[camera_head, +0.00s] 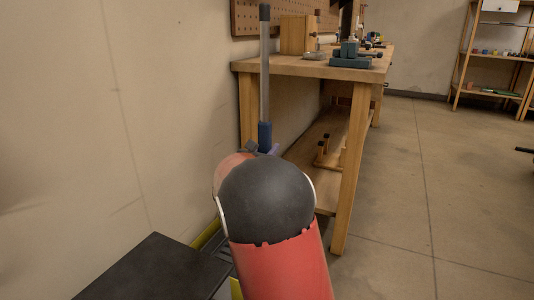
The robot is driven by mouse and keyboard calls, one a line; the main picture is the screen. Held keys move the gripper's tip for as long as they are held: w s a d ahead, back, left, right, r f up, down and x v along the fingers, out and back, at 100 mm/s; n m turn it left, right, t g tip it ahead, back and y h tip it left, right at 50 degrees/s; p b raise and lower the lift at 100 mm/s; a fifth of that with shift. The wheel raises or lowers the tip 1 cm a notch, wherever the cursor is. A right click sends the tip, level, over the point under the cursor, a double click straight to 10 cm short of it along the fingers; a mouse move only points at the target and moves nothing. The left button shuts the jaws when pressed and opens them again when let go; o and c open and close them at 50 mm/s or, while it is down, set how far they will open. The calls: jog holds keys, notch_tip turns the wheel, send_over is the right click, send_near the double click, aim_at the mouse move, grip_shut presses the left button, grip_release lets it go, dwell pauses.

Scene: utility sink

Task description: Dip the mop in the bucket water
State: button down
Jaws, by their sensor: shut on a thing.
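The mop (265,80) stands nearly upright, a grey pole with a dark cap at the top and a blue section low down. Its lower end and head are hidden behind my arm. My gripper (264,149) is mostly hidden behind my red and black arm; only small parts show at the blue section, where it is shut on the mop. Yellow edges (206,235) show low beside my arm, perhaps part of the bucket. The bucket's inside and any water are not visible.
A black flat-topped object (150,272) is at the lower left by the wall. A wooden workbench (310,66) with tools and a lower shelf stands behind the mop. Shelves (490,55) are at the far right.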

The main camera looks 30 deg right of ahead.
aim_at(263, 86)
notch_tip(263, 86, up, 19)
jog(key=p, duration=1.2)
dwell(0.6)
